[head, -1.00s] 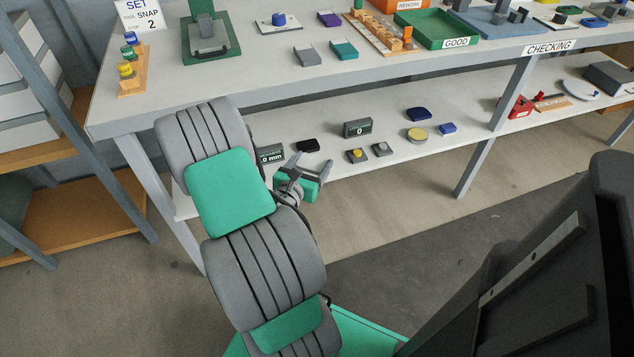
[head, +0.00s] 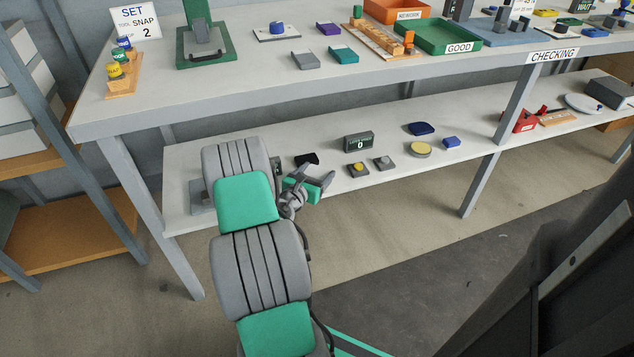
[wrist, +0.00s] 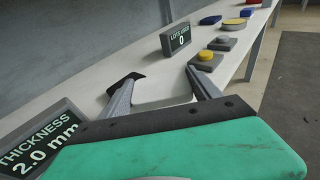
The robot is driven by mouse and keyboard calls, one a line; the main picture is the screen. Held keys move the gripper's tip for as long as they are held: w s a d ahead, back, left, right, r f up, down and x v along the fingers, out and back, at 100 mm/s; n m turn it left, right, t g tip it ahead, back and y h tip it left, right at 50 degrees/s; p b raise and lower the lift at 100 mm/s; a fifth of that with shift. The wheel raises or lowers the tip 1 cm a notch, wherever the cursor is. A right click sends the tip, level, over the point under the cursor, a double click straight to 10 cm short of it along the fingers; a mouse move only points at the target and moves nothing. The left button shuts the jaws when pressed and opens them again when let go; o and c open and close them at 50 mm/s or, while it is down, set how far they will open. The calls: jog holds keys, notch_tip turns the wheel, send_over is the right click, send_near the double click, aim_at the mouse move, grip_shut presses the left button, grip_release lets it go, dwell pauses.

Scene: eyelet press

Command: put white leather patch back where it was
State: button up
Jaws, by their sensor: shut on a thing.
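My gripper (wrist: 160,84) is over the lower shelf of the bench. In the wrist view its two grey fingers are spread around a pale, flat piece, which looks like the white leather patch (wrist: 165,102). Its colour is close to the shelf's, so its outline is faint. In the head view the gripper (head: 316,180) is near the shelf's front edge, and I cannot make out the patch there. A black piece (head: 307,159) lies just beyond the fingers; it also shows by the left fingertip in the wrist view (wrist: 126,82).
The thickness display (wrist: 38,142) stands close on the left. A counter box (head: 358,142), a yellow-button box (head: 358,169), a grey box (head: 384,163) and a yellow disc (head: 420,150) stand to the right. The bench top (head: 200,90) overhangs the shelf.

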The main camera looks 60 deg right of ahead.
aim_at(317, 179)
jog(key=shift+f+b, duration=0.4)
jog(key=shift+f, duration=1.1)
jog(key=o, duration=1.5)
jog(key=shift+c, duration=0.2)
jog(key=shift+r, duration=0.1)
